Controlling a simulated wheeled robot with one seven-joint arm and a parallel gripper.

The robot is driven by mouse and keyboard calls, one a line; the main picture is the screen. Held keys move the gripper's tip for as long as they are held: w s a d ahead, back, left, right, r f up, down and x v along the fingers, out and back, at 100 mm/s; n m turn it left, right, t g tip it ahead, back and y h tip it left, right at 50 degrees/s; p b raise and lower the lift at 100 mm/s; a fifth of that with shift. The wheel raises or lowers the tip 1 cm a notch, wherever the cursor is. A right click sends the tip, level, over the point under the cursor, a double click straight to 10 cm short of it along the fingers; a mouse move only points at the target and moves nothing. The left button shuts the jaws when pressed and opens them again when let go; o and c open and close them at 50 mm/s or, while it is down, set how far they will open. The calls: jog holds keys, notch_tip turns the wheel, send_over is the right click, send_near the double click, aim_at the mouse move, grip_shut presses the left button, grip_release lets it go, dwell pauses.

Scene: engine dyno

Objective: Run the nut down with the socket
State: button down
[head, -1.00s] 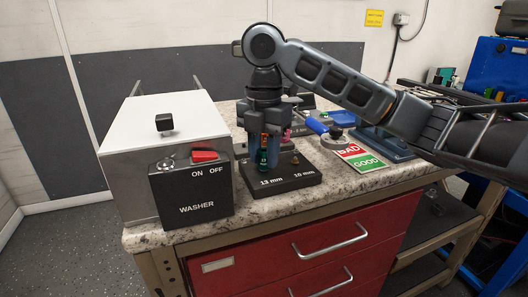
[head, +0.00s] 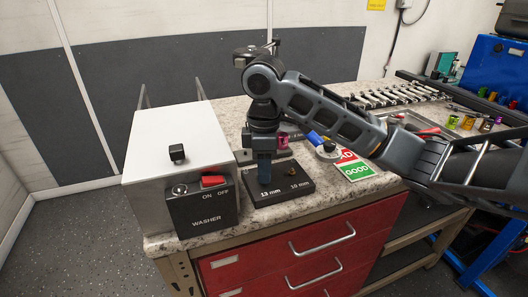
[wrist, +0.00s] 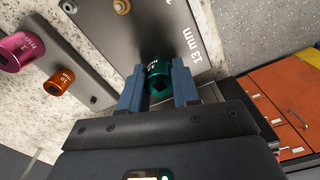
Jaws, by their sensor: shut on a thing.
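A black block (head: 282,193) on the bench carries "13 mm" and "10 mm" labels. My gripper (head: 264,178) points down over its 13 mm side. In the wrist view the jaws (wrist: 158,86) are shut on a green socket (wrist: 158,80), which sits between the two blue fingers. In the head view the fingers hide the socket. A brass nut (head: 291,174) stands on the 10 mm side; it also shows at the top of the wrist view (wrist: 122,5). Whether a nut is under the socket is hidden.
A washer box (head: 180,150) with a black switch panel (head: 203,212) stands close on the left. A magenta socket (wrist: 22,50) and an orange socket (wrist: 58,82) sit on a grey rack behind the block. A BAD/GOOD card (head: 358,173) lies to the right.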

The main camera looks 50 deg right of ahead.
jog(key=shift+r+m+p, duration=0.35)
jog(key=shift+m+p, duration=0.7)
jog(key=shift+m, duration=0.15)
jog(key=shift+f+m, duration=0.35)
jog(key=shift+m, duration=0.55)
jog(key=c, duration=1.1)
grip_release()
jog(key=shift+o, duration=0.2)
